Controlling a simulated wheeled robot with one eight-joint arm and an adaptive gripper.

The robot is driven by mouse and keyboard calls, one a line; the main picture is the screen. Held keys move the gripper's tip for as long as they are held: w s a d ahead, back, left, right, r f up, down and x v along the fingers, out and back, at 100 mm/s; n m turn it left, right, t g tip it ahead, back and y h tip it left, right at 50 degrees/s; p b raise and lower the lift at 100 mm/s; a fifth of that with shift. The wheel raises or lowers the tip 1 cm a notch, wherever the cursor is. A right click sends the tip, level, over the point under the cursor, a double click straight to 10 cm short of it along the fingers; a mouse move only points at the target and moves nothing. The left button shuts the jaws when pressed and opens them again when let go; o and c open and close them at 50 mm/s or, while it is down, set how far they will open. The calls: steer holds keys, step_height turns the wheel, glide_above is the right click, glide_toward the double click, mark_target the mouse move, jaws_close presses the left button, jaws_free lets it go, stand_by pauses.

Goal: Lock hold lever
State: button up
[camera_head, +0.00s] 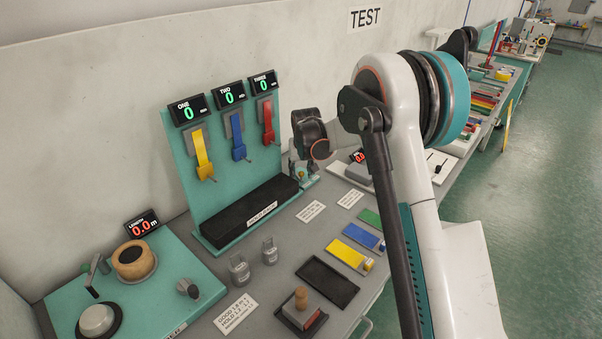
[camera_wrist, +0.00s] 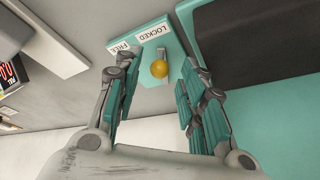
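My gripper (camera_wrist: 156,66) is open, with one teal-padded finger on each side of the knob and a visible gap to both. In the head view my gripper (camera_head: 303,170) is at the right end of the teal panel and hides most of the lever.
A black padded bar (camera_head: 245,215) lies along the foot of the teal panel (camera_head: 185,165), left of my gripper; several coloured straps hang on the panel. The wall is close behind.

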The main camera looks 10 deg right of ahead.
steer(key=v, duration=1)
steer(key=shift+r, duration=0.1)
